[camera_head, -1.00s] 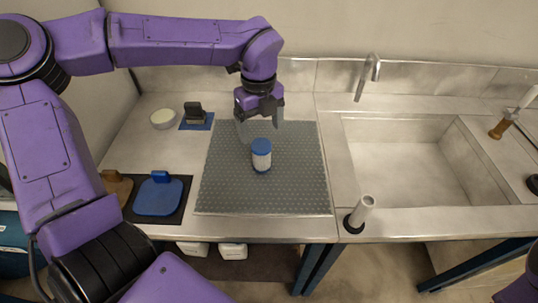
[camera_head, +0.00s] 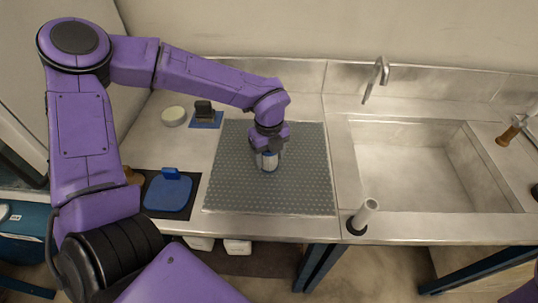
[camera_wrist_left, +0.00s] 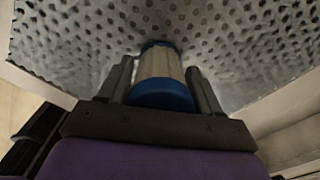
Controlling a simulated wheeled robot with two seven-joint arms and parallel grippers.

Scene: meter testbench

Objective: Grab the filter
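The filter (camera_head: 268,163) is a small white cylinder with blue ends, upright on the grey dimpled mat (camera_head: 240,190). My left gripper (camera_head: 267,152) points down over it, and hides its top in the head view. In the left wrist view the filter (camera_wrist_left: 162,75) stands between the two dark fingers of my left gripper (camera_wrist_left: 160,75), one on each side. A narrow gap shows between the fingers and the filter, so the gripper looks open around it. My right gripper is not in view.
A sink (camera_head: 430,165) with a tap (camera_head: 377,78) lies to the right, with a short upright tube (camera_head: 364,213) at its front left. A blue pad (camera_head: 168,192), a black block (camera_head: 204,108) and a round white dish (camera_head: 174,115) sit left of the mat.

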